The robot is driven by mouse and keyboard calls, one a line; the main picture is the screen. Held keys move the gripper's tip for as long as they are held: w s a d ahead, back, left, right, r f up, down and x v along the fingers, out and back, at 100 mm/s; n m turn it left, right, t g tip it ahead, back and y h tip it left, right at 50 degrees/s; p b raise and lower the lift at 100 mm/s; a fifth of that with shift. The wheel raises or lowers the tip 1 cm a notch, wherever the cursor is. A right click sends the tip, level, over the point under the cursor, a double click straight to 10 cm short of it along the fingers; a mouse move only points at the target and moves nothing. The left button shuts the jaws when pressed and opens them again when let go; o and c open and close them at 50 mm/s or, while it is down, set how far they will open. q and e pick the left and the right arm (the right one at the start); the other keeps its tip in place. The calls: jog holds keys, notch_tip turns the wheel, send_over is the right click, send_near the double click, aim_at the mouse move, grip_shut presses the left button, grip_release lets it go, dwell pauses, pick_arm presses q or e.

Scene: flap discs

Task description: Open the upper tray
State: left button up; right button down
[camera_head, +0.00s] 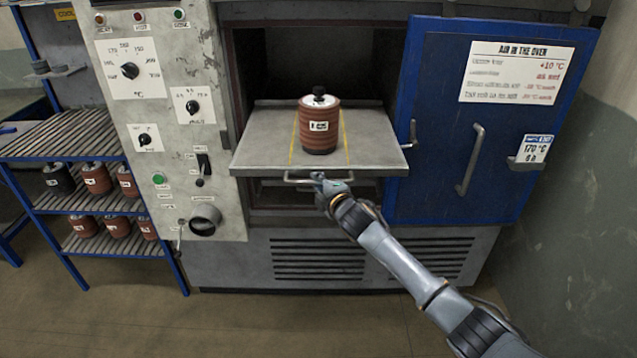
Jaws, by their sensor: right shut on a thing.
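The upper tray (257,157) is a grey metal shelf that sticks out of the oven's open chamber. A reddish-brown stack of discs (319,137) with a white label and a dark knob on top stands upright on it, between two yellow lines. A bar handle (298,179) runs along the tray's front edge. My right gripper (321,179) is shut on the handle, near its right part. Its fingers are small in the picture. My left gripper is not in view.
The blue oven door (503,110) stands open at the right. A control panel (160,200) with knobs is left of the chamber. A blue rack (60,146) at the far left holds several stacks. Floor in front is clear. A lower shelf shows dimly below the tray.

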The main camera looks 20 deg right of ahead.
jog(key=c, duration=1.4)
grip_release()
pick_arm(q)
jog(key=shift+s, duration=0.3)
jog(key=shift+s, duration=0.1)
pick_arm(e)
jog(key=v, duration=1.2)
jog(key=shift+f, duration=0.15)
